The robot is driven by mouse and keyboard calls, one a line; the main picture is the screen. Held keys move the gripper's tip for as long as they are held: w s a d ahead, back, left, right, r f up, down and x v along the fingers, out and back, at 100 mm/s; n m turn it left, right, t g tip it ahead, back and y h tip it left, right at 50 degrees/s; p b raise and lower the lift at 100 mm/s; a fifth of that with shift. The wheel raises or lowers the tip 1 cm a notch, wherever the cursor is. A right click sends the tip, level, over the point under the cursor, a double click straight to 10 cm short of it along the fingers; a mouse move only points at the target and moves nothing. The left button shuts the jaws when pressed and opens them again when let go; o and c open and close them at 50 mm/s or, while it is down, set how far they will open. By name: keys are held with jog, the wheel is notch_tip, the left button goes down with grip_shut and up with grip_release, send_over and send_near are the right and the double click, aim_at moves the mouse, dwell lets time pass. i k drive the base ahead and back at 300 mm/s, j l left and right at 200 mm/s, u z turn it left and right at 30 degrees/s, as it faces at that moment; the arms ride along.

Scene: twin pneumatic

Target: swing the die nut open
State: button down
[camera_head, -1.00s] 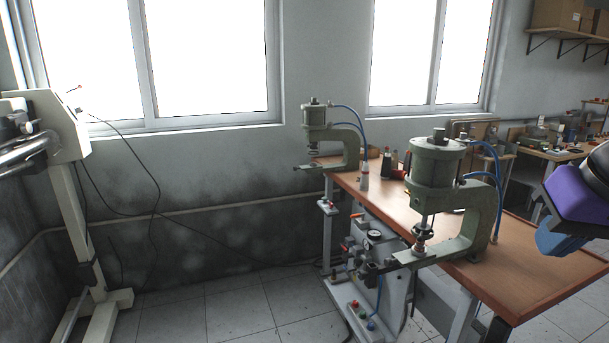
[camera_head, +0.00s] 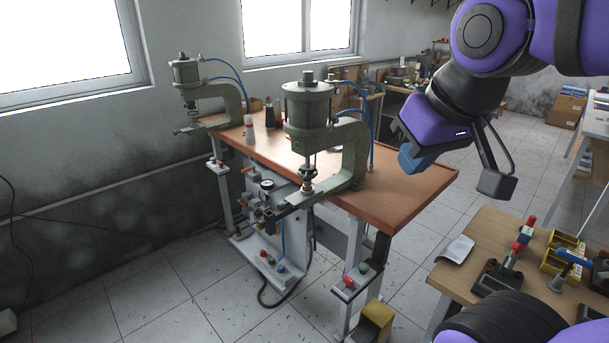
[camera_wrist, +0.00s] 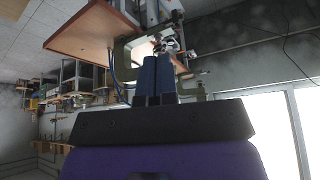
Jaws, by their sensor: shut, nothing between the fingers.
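The near green pneumatic press (camera_head: 310,105) stands on the wooden bench's front edge. The die nut (camera_head: 308,173) appears to be the small dark and metallic collar at the foot of the press's ram, too small to tell its exact position. In the wrist view the press's green frame (camera_wrist: 126,58) shows behind my fingers, with shiny ram parts (camera_wrist: 168,44) just beyond the tips. My gripper (camera_head: 410,163) is to the right of the near press, apart from it. Its blue fingers (camera_wrist: 157,62) are together and empty.
The bench (camera_head: 405,190) carries a second, farther press (camera_head: 188,82) and some bottles (camera_head: 268,113). Blue air hoses (camera_head: 372,125) run behind the near press. A side table (camera_head: 470,275) with tools stands at lower right.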

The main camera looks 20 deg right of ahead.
aim_at(306, 170)
jog(key=i+j+z, duration=0.1)
jog(key=z, duration=0.25)
jog(key=j+z, duration=0.7)
jog(key=i+l, duration=0.05)
